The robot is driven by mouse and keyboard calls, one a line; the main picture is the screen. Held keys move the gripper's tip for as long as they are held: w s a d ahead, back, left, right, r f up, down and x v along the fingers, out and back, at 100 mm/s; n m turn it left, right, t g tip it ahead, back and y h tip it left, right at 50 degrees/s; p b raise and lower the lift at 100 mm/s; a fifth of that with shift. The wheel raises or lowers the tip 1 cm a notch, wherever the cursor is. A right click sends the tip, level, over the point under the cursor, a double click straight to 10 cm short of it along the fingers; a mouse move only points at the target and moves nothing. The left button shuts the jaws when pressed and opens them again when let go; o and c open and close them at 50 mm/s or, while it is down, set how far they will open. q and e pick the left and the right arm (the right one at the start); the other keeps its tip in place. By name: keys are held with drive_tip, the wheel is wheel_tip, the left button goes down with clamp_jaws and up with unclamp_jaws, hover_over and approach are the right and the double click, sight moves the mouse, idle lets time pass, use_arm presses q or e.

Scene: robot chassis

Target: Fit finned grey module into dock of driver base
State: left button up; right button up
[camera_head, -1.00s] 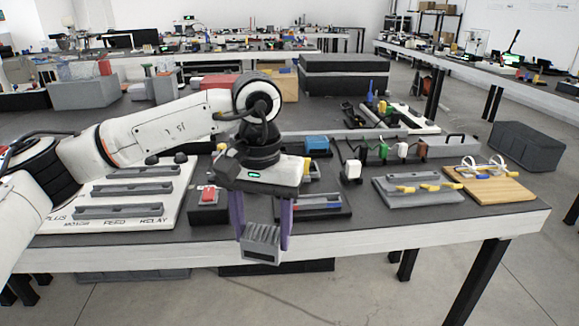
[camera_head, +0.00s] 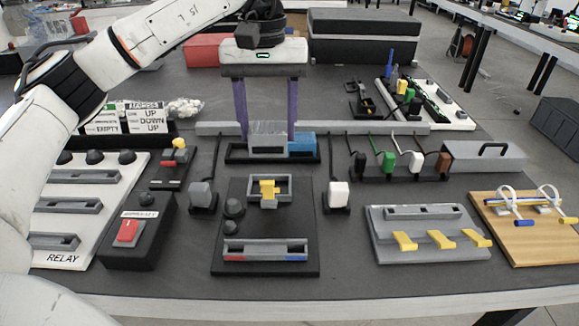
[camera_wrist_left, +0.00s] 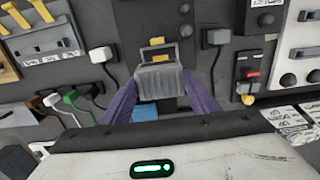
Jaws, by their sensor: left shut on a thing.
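My left gripper (camera_head: 266,132), with purple fingers, is shut on the finned grey module (camera_head: 266,141), its fins facing up. The module also shows between the fingers in the left wrist view (camera_wrist_left: 158,80). In the head view it lines up with a low black base (camera_head: 238,152), just left of a blue block (camera_head: 302,144); I take this for the driver base. The blue block is partly hidden behind the module in the wrist view (camera_wrist_left: 145,112). The dock is hidden, and I cannot tell whether the module touches the base or hangs above it. My right gripper is not in view.
In front lies a black panel (camera_head: 265,212) with a yellow piece and a slot. A grey plug (camera_head: 202,197) and a white plug (camera_head: 338,196) flank it. A red-switch box (camera_head: 128,235) is at left. A grey rack (camera_head: 425,225) with yellow levers is at right.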

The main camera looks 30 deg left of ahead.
sight(267, 147)
use_arm(q)
drive_tip(key=f, duration=0.4)
drive_tip(key=shift+s+f+b, duration=0.3)
drive_tip(key=shift+f+b, duration=0.05)
drive_tip(key=shift+b, duration=0.05)
wheel_tip(267, 147, down, 4)
drive_tip(key=shift+f, duration=0.5)
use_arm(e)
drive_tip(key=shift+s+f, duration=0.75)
use_arm(q)
drive_tip(key=shift+w+b, duration=0.1)
drive_tip(key=shift+b, duration=0.2)
drive_tip(key=shift+f, duration=0.2)
drive_tip(key=o, duration=1.2)
drive_tip(key=shift+r, duration=0.15)
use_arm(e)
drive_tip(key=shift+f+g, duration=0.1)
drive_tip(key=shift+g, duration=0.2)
